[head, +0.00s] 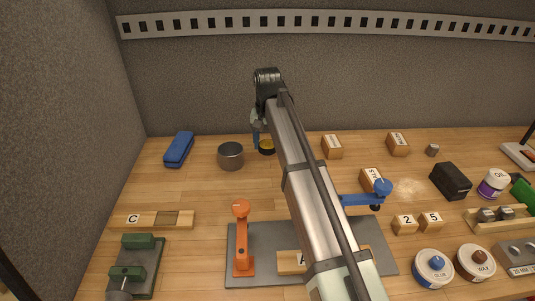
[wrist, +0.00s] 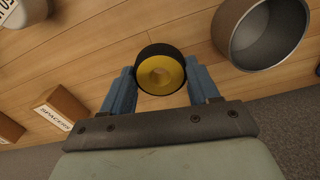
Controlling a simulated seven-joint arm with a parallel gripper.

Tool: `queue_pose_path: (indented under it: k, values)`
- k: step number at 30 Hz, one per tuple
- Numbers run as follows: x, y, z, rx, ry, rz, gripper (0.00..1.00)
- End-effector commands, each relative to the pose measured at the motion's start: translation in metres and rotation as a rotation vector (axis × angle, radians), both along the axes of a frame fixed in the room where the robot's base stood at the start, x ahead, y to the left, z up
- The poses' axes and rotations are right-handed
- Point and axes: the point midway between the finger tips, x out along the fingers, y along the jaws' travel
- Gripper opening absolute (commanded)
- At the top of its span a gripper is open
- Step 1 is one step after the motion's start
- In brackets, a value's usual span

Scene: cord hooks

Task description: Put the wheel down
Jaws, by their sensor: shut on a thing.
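The wheel (wrist: 160,73) has a black tyre and a yellow hub. In the wrist view it sits between the blue fingertips of my gripper (wrist: 162,82), which is shut on it. In the head view the wheel (head: 267,147) shows low over the back of the wooden table, right of a metal cup, partly covered by my gripper and arm. I cannot tell whether it touches the table top.
The metal cup (head: 231,157) stands close to the left of the wheel. A blue case (head: 179,149) lies farther left. Labelled wooden blocks (head: 332,147) stand to the right. An orange hook post (head: 241,235) stands on a grey mat in front. Bare table lies between.

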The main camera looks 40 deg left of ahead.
Motion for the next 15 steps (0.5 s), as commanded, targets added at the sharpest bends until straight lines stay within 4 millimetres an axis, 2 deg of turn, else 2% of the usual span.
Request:
queue_pose_path:
  k: [15]
  values:
    - [0.000,0.000,-0.046,0.000,0.000,-0.001,0.28]
